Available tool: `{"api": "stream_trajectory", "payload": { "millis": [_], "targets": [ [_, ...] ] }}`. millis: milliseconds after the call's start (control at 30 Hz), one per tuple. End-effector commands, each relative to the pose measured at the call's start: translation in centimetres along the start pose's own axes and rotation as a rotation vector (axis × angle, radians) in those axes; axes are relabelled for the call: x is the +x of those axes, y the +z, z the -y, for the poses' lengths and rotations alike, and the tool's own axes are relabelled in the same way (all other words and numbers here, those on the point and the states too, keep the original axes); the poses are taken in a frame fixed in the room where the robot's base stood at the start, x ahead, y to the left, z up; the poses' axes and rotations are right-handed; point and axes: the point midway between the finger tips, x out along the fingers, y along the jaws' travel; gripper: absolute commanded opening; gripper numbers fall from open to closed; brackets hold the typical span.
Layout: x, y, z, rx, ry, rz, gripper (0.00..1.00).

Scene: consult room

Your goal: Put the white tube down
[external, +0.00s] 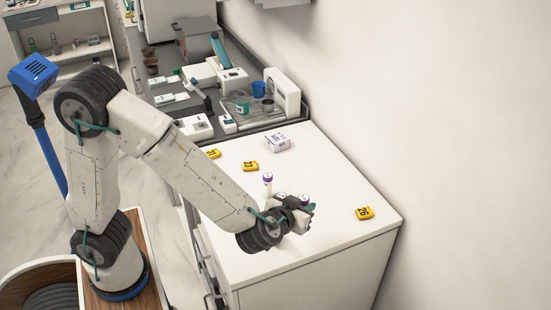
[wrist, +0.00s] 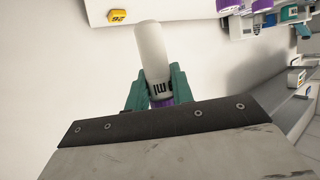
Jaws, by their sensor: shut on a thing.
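The white tube (wrist: 152,50) is between the green fingers of my gripper (wrist: 157,92) in the wrist view. My gripper is shut on it near its purple-capped end, and a dark "ml" mark shows there. Its plain white end points toward the top of the picture. In the external view my gripper (external: 302,214) is over the front part of the white counter top (external: 335,218). Purple caps show beside it; I cannot tell which belongs to the held tube. Whether the tube touches the counter is not clear.
A purple-capped tube (external: 267,181) stands just behind my gripper. Bare counter lies between the box and tag 26.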

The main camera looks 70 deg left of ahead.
Motion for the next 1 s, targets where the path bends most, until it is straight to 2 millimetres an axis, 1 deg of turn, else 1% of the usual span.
{"api": "stream_trajectory", "payload": {
  "millis": [100,300,467,667,800,1000],
  "targets": [
    [0.6,1.3,0.7,-0.007,-0.027,0.002,0.00],
    [1.9,4.4,0.7,-0.006,-0.026,0.002,0.00],
    [2.5,5.7,0.7,-0.008,-0.025,0.001,0.00],
    [3.6,8.4,0.7,-0.007,-0.025,0.002,0.00],
    [3.9,9.1,0.7,-0.010,-0.023,0.000,0.00],
    [3.9,9.0,0.7,-0.011,-0.023,0.000,0.00]
  ]
}}
